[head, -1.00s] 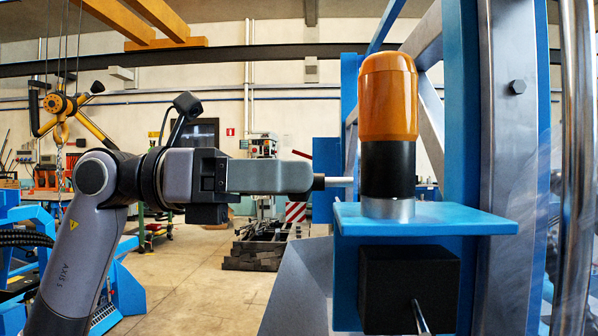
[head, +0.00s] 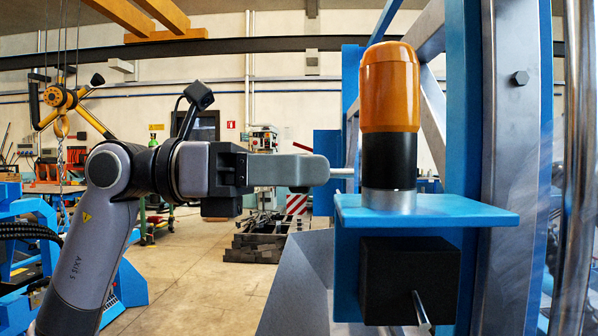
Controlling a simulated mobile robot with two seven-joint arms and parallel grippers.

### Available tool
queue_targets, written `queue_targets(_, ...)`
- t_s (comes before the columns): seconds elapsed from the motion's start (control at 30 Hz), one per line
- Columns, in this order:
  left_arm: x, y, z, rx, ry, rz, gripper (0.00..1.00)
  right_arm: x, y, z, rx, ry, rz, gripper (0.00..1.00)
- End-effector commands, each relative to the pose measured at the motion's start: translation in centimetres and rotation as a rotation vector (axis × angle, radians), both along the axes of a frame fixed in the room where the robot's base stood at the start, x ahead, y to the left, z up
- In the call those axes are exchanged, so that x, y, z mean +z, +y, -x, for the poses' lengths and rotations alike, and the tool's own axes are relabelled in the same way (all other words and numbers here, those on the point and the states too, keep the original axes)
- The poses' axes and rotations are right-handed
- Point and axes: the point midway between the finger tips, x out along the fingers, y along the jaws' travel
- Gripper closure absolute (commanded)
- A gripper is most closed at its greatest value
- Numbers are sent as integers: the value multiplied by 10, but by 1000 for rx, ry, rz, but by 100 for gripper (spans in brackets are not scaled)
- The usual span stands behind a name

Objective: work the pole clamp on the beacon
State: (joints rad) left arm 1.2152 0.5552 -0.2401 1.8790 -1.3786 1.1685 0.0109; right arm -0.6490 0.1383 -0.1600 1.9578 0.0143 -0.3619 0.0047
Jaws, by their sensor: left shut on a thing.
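The beacon (head: 390,95) has an orange dome on a black body (head: 390,160) with a silver foot. It stands upright on a blue bracket plate (head: 450,208). A thin pale metal rod (head: 343,172), seemingly the clamp lever, sticks out to the left beside the black body. Where the rod joins the clamp is not clear. My left gripper (head: 322,171) comes from the left and is shut on the outer end of this lever, which its grey fingers hide. The fingertips are close to the beacon but apart from it. My right gripper is not in view.
A black block (head: 408,275) with a shiny metal rod (head: 422,308) is under the plate. Blue and steel posts (head: 505,180) stand close on the right. A stack of dark bars (head: 262,240) lies on the floor behind. Open floor (head: 195,285) shows at left.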

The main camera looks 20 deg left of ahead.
Motion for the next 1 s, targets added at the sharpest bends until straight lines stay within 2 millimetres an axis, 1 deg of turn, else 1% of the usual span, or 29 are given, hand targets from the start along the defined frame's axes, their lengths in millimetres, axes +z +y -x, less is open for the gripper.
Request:
queue_targets(0.27,-1,1,0,2,-177,-50,88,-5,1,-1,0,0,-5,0)
queue_targets(0.7,-1,0,1,2,-577,-164,88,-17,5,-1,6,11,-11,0)
queue_targets(1.0,-1,0,2,1,-851,-243,88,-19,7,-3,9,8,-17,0)
